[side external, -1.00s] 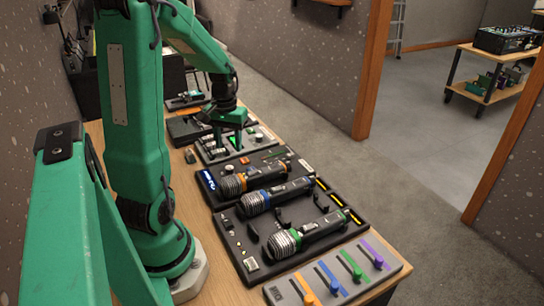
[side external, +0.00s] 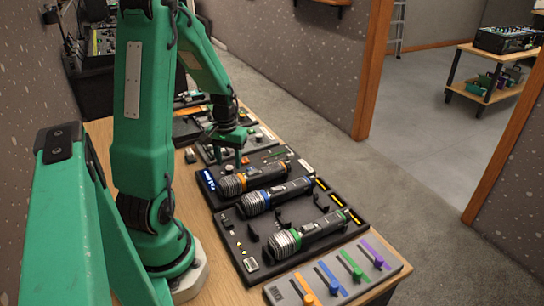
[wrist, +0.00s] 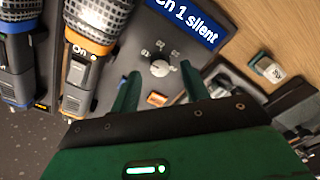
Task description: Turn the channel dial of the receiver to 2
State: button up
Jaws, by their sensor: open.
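The receiver is a dark panel whose blue display (wrist: 188,20) reads "1 silent", its first word partly cut off, in the wrist view; the lit display also shows in the side view (side external: 208,180). The channel dial (wrist: 160,67) is a small light round knob with small marks around it, too small to read surely. My gripper (wrist: 160,90) is open and empty, its two green fingers below the dial in the wrist view, one on either side of its line. In the side view my gripper (side external: 229,158) hangs over the panel's far part; the dial cannot be made out there.
An orange-ringed microphone (wrist: 90,45) marked "On" lies beside the dial, with a blue-ringed one (wrist: 18,55) beyond. A green-ringed microphone (side external: 305,231) lies nearer the side camera, before a fader board (side external: 322,290). A small orange button (wrist: 157,99) sits between the fingers.

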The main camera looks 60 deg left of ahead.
jog(key=shift+f, duration=0.95)
jog(key=c, duration=1)
jog(key=shift+m, duration=0.5)
jog(key=m, duration=0.4)
jog(key=shift+m, duration=0.3)
jog(key=m, duration=0.6)
jog(key=shift+r, duration=0.1)
